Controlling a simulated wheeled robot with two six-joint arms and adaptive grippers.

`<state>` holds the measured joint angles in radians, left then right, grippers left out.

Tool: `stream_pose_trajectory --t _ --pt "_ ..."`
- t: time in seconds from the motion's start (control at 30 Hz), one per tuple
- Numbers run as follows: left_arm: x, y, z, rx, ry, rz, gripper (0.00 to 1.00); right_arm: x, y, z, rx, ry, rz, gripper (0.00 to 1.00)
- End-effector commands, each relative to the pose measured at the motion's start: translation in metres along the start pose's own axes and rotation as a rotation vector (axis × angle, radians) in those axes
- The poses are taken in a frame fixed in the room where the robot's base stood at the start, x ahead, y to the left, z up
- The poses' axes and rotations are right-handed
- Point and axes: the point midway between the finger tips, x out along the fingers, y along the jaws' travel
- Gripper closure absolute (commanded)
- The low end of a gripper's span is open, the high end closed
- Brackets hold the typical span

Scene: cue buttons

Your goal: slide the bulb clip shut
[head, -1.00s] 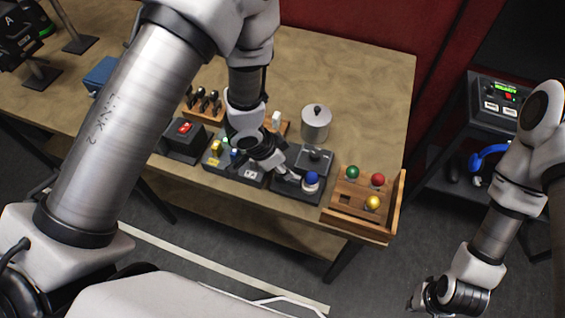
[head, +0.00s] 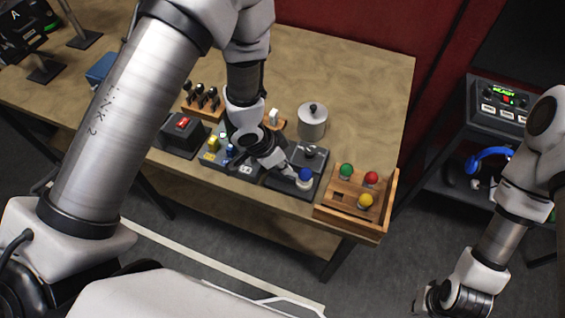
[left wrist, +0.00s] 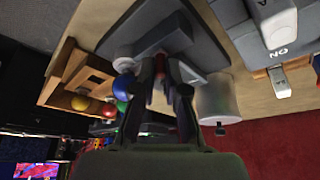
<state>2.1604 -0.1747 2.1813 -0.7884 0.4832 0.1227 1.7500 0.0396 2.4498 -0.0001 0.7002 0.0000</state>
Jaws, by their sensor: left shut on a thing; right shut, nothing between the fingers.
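The blue bulb (head: 305,175) sits in a pale holder on a dark base plate (head: 281,183) near the table's front edge; the bulb also shows in the left wrist view (left wrist: 122,84). My left gripper (head: 290,168) reaches down to this plate, just left of the bulb. A dark knob block (head: 311,153) stands behind the bulb. My right gripper (head: 424,303) is shut and empty, right of the table over the floor.
A wooden tray (head: 327,213) with green, red and yellow bulbs stands right of the plate. A metal pot (head: 312,122) is behind. A panel with yellow and blue parts (head: 213,156) and a red-switch box (head: 180,133) stand left. The back right table is clear.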

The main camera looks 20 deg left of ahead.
Motion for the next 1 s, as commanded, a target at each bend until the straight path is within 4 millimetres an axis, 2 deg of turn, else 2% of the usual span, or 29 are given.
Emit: stream_pose_trajectory --t 0.03,0.1,0.47,0.57,0.83,1.0 --pt "0.002 0.001 0.002 0.0 -0.005 0.003 0.81 0.001 0.0 0.0 0.0 0.0 0.0 1.0" --pt "0.001 0.001 0.002 -0.001 -0.006 0.003 0.62 0.001 0.0 0.0 0.0 0.0 0.0 1.0" --pt "-0.005 0.0 0.001 -0.003 -0.005 -0.001 0.62 0.0 0.0 0.0 0.001 0.0 0.0 1.0" --pt "-0.021 0.0 0.0 -0.002 -0.003 -0.002 0.62 0.0 0.0 0.0 0.001 0.0 0.0 1.0" --pt "-0.089 0.001 -0.002 -0.001 -0.002 -0.002 0.62 0.0 0.0 0.0 0.001 0.0 0.0 1.0" --pt "-0.115 0.002 -0.002 0.0 -0.004 0.0 0.62 0.0 0.0 0.0 0.0 0.0 0.0 1.0"
